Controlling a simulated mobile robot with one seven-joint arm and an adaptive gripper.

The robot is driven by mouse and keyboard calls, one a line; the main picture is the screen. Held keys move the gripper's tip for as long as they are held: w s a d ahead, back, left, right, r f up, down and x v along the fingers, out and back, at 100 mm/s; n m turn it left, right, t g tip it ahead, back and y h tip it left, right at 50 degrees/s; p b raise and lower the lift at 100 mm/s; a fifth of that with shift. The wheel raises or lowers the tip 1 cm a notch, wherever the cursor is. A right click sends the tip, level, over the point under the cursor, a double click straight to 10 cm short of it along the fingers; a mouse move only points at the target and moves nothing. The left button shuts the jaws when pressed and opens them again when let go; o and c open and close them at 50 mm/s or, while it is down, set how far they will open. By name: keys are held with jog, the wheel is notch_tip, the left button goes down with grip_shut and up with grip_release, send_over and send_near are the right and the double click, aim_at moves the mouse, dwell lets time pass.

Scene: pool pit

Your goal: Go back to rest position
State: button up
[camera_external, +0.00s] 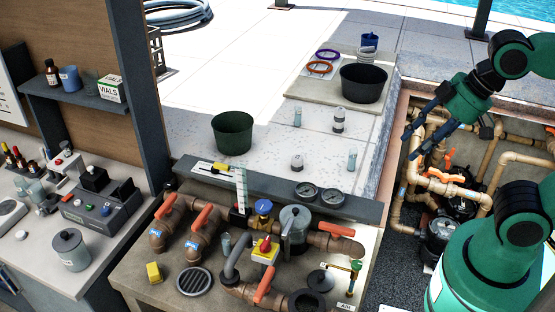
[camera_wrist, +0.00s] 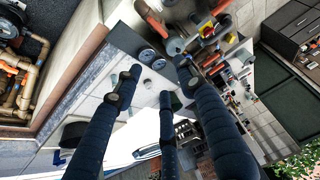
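My gripper (camera_external: 428,118) is at the upper right of the external view, held in the air on the green arm. It is over the gap between the pale deck and the pit with brown pipes. In the wrist view my gripper (camera_wrist: 158,85) shows dark blue fingers spread apart, with nothing held between them. The fingers touch no object that I can see. Part of the arm is cut off by the right edge of the external view.
The pipe pit (camera_external: 465,175) lies below and right of my gripper. On the deck are a black bowl (camera_external: 363,84), a green pot (camera_external: 233,132) and several small vials. A bench with orange-handled valves (camera_external: 200,220) fills the front. Air around my gripper looks clear.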

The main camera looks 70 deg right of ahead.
notch_tip(320, 180, down, 6)
jog(key=b, duration=0.4)
jog(key=shift+r, duration=0.25)
